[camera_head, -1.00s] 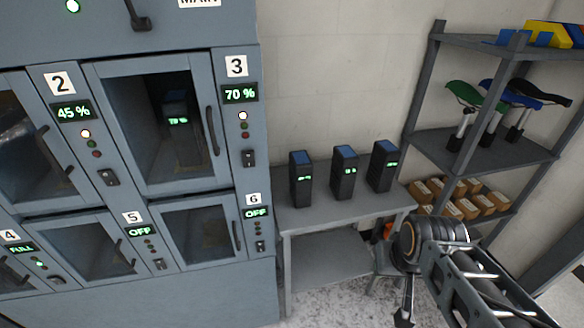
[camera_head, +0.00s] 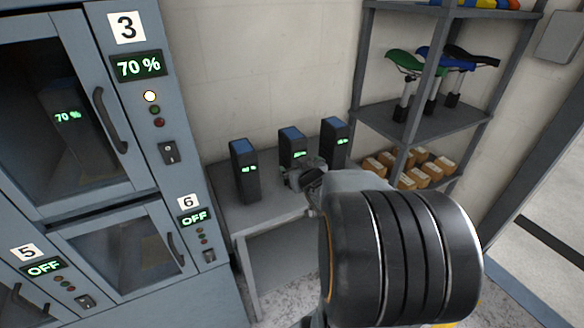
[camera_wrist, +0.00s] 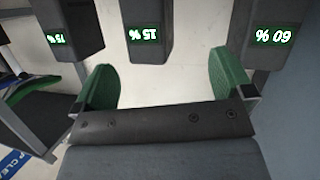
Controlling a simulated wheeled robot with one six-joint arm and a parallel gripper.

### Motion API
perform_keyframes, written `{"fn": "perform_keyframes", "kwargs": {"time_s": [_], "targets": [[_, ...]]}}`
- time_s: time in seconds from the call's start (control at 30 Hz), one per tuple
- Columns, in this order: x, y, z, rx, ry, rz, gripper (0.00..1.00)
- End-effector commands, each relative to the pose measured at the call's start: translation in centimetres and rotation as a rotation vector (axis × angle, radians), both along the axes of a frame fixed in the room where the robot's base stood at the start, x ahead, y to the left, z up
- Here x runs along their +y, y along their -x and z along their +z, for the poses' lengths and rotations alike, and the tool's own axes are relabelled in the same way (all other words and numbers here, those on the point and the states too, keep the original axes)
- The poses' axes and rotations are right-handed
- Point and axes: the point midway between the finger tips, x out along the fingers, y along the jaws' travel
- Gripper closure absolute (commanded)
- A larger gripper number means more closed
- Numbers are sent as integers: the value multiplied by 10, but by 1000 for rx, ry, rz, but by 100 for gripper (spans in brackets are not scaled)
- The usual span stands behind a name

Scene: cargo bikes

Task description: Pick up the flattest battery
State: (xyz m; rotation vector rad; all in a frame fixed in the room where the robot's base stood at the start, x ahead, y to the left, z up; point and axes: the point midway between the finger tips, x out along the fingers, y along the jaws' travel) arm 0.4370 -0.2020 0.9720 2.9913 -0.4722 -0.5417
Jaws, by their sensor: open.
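Three black batteries with green displays stand upright in a row on a grey table. In the wrist view, upside down, the left battery (camera_wrist: 70,18) reads 75 %, the middle battery (camera_wrist: 145,14) 15 % and the right battery (camera_wrist: 272,14) 60 %. In the head view the order is mirrored: 60 % battery (camera_head: 244,172) left, 15 % battery (camera_head: 292,142) middle, 75 % battery (camera_head: 335,140) right. My gripper (camera_wrist: 164,86) is open and empty, its green-padded fingers spread before the 15 % battery, apart from it. In the head view my gripper (camera_head: 303,176) partly hides that battery's lower part.
The grey table (camera_head: 262,208) stands between a charging cabinet (camera_head: 180,125) and a shelf (camera_head: 435,125) with saddles and small boxes. Behind the closed door of compartment 3, another battery (camera_head: 75,125) reads 70 %. Compartment 6 (camera_head: 125,245) reads OFF.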

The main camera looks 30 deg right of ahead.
Motion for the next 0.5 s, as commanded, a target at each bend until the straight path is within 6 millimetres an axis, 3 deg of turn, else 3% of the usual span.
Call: {"fn": "perform_keyframes", "kwargs": {"time_s": [0.03, 0.2, 0.4, 0.5], "targets": [[-13, 1, -14, -52, 0, 12, 1], [-34, 7, -24, -223, -11, 94, 1], [-43, 15, -29, -330, -36, 157, 1], [-45, 7, -28, -352, -41, 174, 1]]}}
